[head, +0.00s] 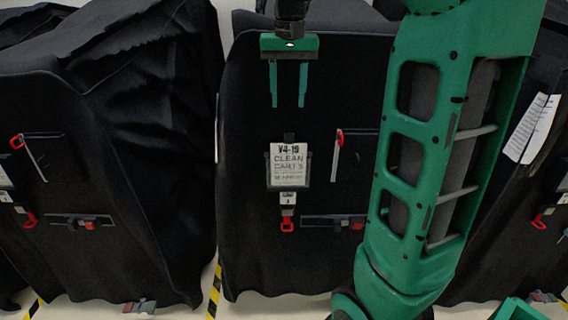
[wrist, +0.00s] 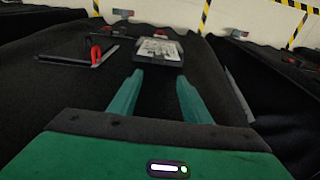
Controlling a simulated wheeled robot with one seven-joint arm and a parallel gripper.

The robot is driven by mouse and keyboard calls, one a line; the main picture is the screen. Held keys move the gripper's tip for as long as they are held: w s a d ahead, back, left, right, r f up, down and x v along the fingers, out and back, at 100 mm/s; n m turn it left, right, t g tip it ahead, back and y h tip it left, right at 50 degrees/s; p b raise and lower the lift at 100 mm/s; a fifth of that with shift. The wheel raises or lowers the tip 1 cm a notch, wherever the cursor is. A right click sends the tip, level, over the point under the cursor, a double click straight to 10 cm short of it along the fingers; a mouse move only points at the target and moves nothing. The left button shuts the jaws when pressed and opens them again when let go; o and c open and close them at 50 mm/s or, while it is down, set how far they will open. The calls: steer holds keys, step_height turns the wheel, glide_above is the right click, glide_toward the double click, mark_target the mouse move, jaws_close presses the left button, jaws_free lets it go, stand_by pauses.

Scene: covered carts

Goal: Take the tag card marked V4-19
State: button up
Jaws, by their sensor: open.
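The tag card (head: 289,163) marked V4-19 sits in a dark frame on the front of the middle black-covered cart (head: 250,120). Its further lines read "CLEAN" and what looks like "CART". In the wrist view the card (wrist: 158,49) lies ahead of the fingertips, its print too small to read. My gripper (head: 288,106) is open, its two green fingers pointing down, above the card in the head view. The fingers also show in the wrist view (wrist: 158,80), apart from the card with nothing between them.
A red-ended strap (head: 287,225) hangs below the card. A red clip (head: 340,138) is right of it, and a dark bar (head: 333,221) lies below. Covered carts (head: 110,170) stand either side. White sheets (head: 532,128) hang on the right cart.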

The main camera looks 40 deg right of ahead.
glide_above(288, 133)
step_height(288, 133, down, 4)
steer(key=shift+a+f, duration=0.1)
steer(key=shift+f, duration=0.15)
steer(key=shift+d+f, duration=0.2)
steer(key=shift+f, duration=2.6)
steer(key=shift+c, duration=0.6)
jaws_close()
